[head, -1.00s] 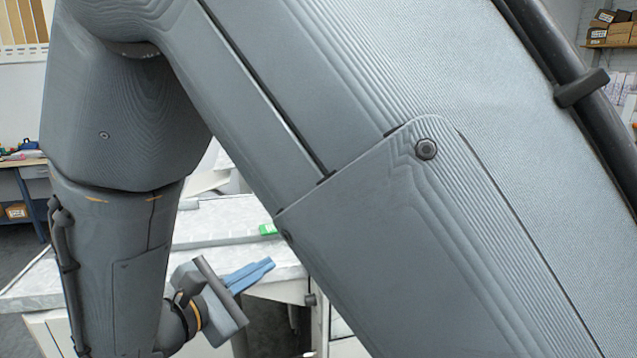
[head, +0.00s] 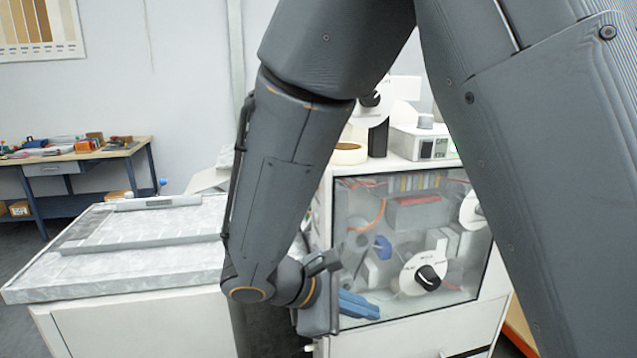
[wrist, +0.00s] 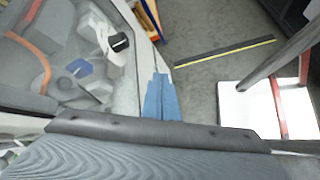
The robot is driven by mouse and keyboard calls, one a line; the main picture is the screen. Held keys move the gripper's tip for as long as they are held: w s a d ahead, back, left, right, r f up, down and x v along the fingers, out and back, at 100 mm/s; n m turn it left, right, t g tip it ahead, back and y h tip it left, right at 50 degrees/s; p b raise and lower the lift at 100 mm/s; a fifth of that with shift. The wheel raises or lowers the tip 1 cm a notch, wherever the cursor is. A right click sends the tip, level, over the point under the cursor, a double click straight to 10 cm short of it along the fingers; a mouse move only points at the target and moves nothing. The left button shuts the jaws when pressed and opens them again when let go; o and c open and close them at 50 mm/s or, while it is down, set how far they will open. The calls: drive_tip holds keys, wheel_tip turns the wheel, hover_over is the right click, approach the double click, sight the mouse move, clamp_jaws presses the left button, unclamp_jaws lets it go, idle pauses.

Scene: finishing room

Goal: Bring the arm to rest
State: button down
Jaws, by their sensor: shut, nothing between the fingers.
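My gripper (head: 358,306) shows low in the middle of the head view, with its blue fingers together and nothing between them. My grey arm hangs down from the upper right and bends toward it. The gripper is in front of the lower left part of a glass-fronted cabinet (head: 415,338); I cannot tell the gap between them. In the wrist view the blue fingers (wrist: 161,98) are also closed, above the floor and beside the cabinet's clear panel (wrist: 62,62).
A dial with a black knob (head: 428,278) sits on the cabinet front. A tape roll (head: 348,154) and a grey box (head: 420,142) stand on top. A marble-topped unit (head: 120,275) is at left, a workbench (head: 80,155) behind. The wrist view shows open floor (wrist: 215,75).

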drive_tip(key=s+d+f+m+g+y+b, duration=0.1)
drive_tip(key=s+d+f+m+y, duration=0.1)
drive_tip(key=d+m+y, duration=0.2)
drive_tip(key=s+d+f+m+g+y+b, duration=0.1)
drive_tip(key=d+m+y, duration=0.4)
drive_tip(key=m, duration=0.6)
wheel_tip(320, 180, down, 2)
drive_tip(key=shift+s+d+f+g+y, duration=0.1)
drive_tip(key=shift+s+d+g+y, duration=0.2)
drive_tip(key=shift+s+d, duration=0.55)
